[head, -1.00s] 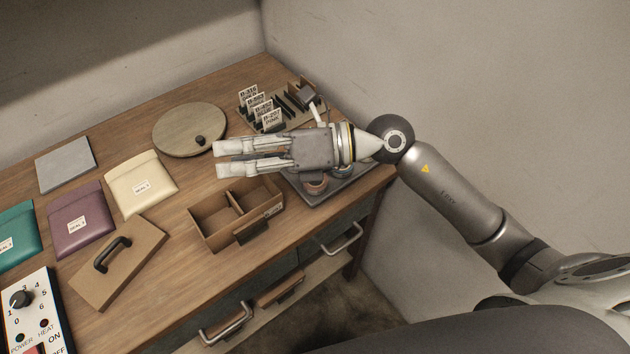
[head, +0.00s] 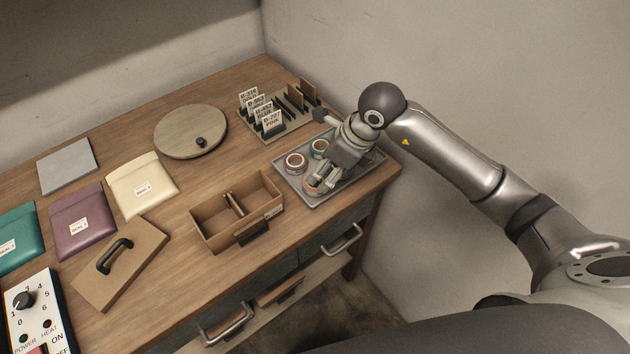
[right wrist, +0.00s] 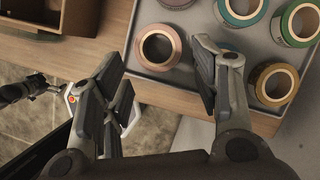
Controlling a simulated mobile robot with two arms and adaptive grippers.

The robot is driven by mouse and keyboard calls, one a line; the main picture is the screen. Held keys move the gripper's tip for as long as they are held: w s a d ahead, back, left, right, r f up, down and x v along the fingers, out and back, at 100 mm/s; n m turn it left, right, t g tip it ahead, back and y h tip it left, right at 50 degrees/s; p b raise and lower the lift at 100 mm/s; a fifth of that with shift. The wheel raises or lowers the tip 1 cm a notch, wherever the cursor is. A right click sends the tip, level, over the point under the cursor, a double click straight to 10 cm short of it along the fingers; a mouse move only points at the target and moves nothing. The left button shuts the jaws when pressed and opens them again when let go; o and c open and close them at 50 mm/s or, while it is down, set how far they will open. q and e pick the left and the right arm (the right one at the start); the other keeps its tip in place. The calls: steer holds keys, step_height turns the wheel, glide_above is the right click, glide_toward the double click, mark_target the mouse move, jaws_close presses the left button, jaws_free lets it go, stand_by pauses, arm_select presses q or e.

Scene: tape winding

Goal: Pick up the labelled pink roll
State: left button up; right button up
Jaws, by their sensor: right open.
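A pink roll (right wrist: 178,48) lies flat at the near edge of the tray in the right wrist view. In the head view it (head: 309,187) is partly hidden by my right gripper (head: 322,182). That gripper points down over the tray's near part. In the right wrist view my right gripper (right wrist: 160,85) is open and empty, its fingers on either side of the roll's near side, apart from it. I cannot read any label on the roll.
The grey tray (head: 287,173) also holds a reddish roll (head: 295,156), a green roll (head: 319,149) and others. A card holder (head: 284,128) with a PINK card (head: 271,121) stands behind. A divided brown box (head: 207,225) is left of the tray.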

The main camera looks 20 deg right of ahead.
mark_target(312, 192)
steer(key=p+x, duration=0.1)
steer(key=x, duration=0.1)
steer(key=p+x, duration=0.1)
steer(key=x, duration=0.1)
steer(key=shift+a+f, duration=0.3)
steer(key=shift+w+f, duration=0.25)
steer(key=shift+f, duration=0.3)
steer(key=c, duration=0.5)
steer(key=shift+r, duration=0.1)
